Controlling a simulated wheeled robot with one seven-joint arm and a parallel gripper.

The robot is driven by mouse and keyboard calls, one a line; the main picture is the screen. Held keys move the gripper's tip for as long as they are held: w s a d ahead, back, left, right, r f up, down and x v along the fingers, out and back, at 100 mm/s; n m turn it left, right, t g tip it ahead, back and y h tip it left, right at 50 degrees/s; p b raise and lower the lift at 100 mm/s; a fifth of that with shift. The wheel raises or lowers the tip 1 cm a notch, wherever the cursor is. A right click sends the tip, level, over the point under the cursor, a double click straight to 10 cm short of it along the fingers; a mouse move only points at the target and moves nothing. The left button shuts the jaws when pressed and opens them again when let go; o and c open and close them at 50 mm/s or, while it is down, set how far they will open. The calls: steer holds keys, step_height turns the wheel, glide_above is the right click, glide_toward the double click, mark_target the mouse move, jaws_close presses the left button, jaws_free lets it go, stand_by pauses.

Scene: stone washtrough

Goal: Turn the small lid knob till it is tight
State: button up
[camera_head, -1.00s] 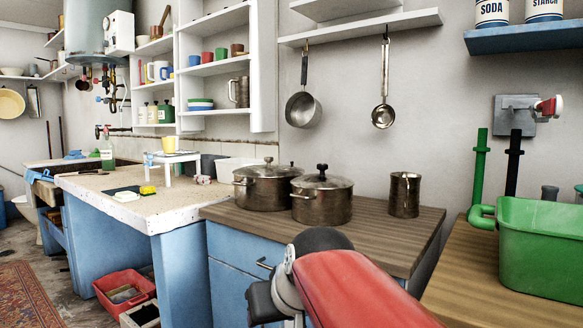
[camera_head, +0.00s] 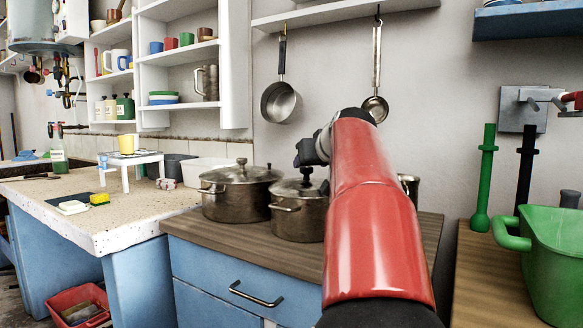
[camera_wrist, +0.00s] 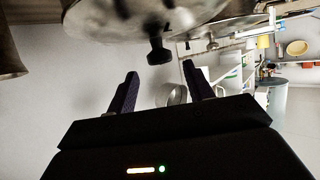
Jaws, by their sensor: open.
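The right pot (camera_head: 297,217) has a lid (camera_head: 290,187) with a small black knob (camera_head: 306,173), partly hidden behind my arm. My gripper (camera_head: 308,152) is just above that knob in the head view. In the wrist view, which is upside down, the lid (camera_wrist: 125,15) and its knob (camera_wrist: 158,51) show just beyond the tips of my gripper (camera_wrist: 160,69). The fingers are open, apart from the knob, with nothing between them. The left pot (camera_head: 235,200) has its own knob (camera_head: 241,163).
A steel jug (camera_head: 409,187) is mostly hidden behind my arm. A pan (camera_head: 281,102) and a ladle (camera_head: 376,107) hang on the wall behind. A green tub (camera_head: 555,255) stands at the right. The counter's front strip (camera_head: 215,238) is clear.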

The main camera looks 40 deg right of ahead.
mark_target(306, 168)
steer(key=x, duration=0.6)
steer(key=shift+w+f+p, duration=0.25)
steer(key=shift+p, duration=0.05)
steer(key=c, duration=1)
steer(key=shift+r+m+g+h+p, duration=0.15)
steer(key=shift+m+g+h+p, duration=0.25)
steer(key=shift+m+h+p, duration=0.25)
steer(key=shift+s+d+m+g+h+p, duration=0.1)
steer(key=shift+d+m+g+h+p, duration=0.1)
steer(key=shift+m+g+h+p, duration=0.35)
steer(key=o, duration=1)
